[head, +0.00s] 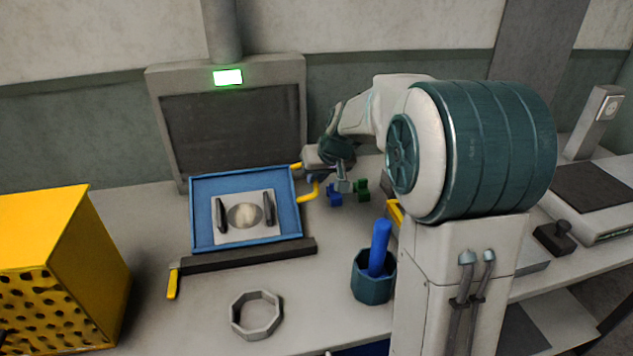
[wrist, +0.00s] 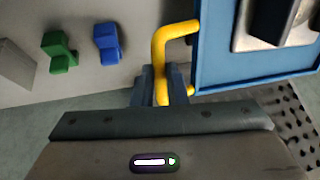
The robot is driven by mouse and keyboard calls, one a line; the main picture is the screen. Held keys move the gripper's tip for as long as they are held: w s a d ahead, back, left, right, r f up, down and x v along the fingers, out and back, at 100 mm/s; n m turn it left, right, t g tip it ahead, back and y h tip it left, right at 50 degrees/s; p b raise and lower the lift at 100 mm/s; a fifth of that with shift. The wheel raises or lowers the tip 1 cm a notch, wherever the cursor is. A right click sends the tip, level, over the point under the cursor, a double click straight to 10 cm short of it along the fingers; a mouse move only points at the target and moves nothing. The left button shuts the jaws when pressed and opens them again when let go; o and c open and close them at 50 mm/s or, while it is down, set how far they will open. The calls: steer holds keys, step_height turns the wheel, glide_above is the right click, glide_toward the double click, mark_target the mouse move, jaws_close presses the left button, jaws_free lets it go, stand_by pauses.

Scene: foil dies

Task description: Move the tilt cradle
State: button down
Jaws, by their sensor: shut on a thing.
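The tilt cradle is a blue tray (head: 195,215) that stands tilted on the bench, with a yellow handle (head: 309,195) on its right side. A light plate (head: 222,238) with a round disc and two dark bars lies in it. In the wrist view the blue tray (wrist: 250,82) is at the right and the yellow handle (wrist: 160,50) runs between my fingers. My gripper (wrist: 160,85) is shut on this handle. In the head view my gripper (head: 318,176) is at the tray's upper right; its fingertips are partly hidden.
A dark bar (head: 250,256) with a yellow lever (head: 173,282) lies before the tray. Blue (head: 335,195) and green (head: 362,189) blocks sit right of the handle. A grey ring (head: 256,332), a teal cup (head: 373,292) and a yellow perforated box (head: 40,240) stand nearer.

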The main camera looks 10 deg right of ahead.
steer(key=shift+r, duration=0.3)
steer(key=c, duration=1.5)
jaws_free()
steer(key=shift+s, duration=0.1)
steer(key=shift+o, duration=0.2)
steer(key=shift+f, duration=0.1)
steer(key=v, duration=1.3)
steer(key=shift+s+r, duration=0.25)
steer(key=shift+r, duration=0.1)
steer(key=s+a+f+g+h+p, duration=0.1)
steer(key=s+f, duration=0.3)
steer(key=s, duration=0.7)
steer(key=s+a+f+m+g+h+p, duration=0.1)
steer(key=s+a+f+g+p, duration=0.1)
steer(key=s, duration=1)
steer(key=p+x, duration=0.1)
steer(key=x, duration=0.1)
steer(key=shift+s+f+p, duration=0.3)
steer(key=shift+f+p, duration=0.1)
steer(key=shift+f, duration=0.05)
